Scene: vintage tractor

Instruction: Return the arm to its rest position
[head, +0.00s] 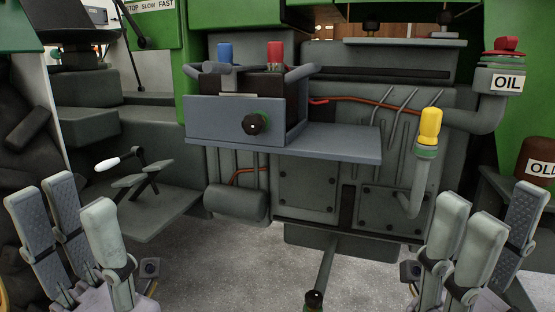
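My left gripper (66,204) is at the lower left of the head view. Its grey fingers point up and stand apart, with nothing between them. My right gripper (491,210) is at the lower right, fingers also upright, spread and empty. Neither gripper touches any part of the tractor that I can see. The forearms behind both grippers are mostly cut off by the bottom edge of the picture.
The tractor's grey engine block (305,185) fills the middle. A battery box (235,119) with blue and red caps sits on a shelf. A yellow-capped pipe (424,160) and a red-capped OIL filler (501,75) stand at right. Grey floor (240,265) lies between the grippers.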

